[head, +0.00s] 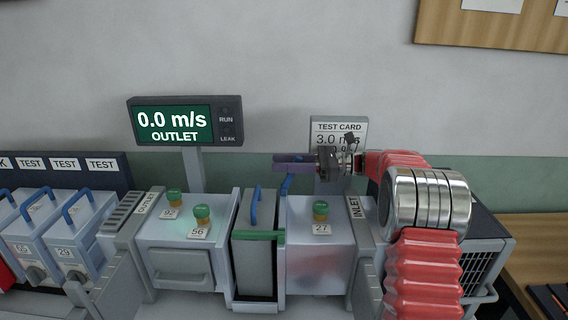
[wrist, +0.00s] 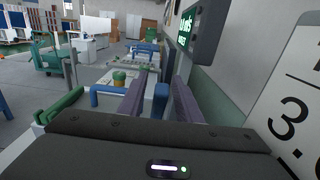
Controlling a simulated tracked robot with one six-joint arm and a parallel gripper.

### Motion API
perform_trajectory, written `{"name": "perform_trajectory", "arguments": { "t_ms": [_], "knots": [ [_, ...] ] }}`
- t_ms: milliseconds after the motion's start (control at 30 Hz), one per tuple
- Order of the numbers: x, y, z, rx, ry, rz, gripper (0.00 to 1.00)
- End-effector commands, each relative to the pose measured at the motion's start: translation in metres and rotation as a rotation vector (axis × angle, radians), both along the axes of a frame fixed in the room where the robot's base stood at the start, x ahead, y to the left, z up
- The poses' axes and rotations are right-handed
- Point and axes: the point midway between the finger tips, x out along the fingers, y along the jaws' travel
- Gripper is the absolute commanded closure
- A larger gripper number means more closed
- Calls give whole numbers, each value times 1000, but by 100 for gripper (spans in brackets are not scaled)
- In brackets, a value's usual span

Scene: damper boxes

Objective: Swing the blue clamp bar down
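The blue clamp bar (head: 287,184) stands raised at the back, right of the centre slot, just under my gripper's fingers in the head view. In the wrist view a blue upright piece (wrist: 160,102), apparently this bar, shows between the two fingers, with gaps beside it. My gripper (head: 277,164) points left, its dark purple fingers level above the box row. In the wrist view my gripper (wrist: 157,85) has its fingers apart. I cannot tell whether it touches the bar. A green bar (head: 258,236) lies level across the slot's front.
A grey damper box with a blue handle (head: 255,206) sits in the slot. Green-topped knobs (head: 320,210) stand on the housings either side. The outlet display (head: 175,122) reads 0.0 m/s. A test card (head: 338,132) stands behind my arm. Several boxes (head: 75,235) stand left.

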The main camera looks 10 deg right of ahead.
Motion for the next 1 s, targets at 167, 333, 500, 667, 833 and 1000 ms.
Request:
{"name": "perform_trajectory", "arguments": {
  "t_ms": [167,333,500,667,833,1000],
  "knots": [
    [1,2,0,0,0,-1,69],
    [1,2,0,0,0,-1,71],
    [1,2,0,0,0,-1,83],
    [0,1,0,0,0,-1,94],
    [1,1,0,0,0,-2,100],
    [1,1,0,0,0,-2,100]
  ]
}}
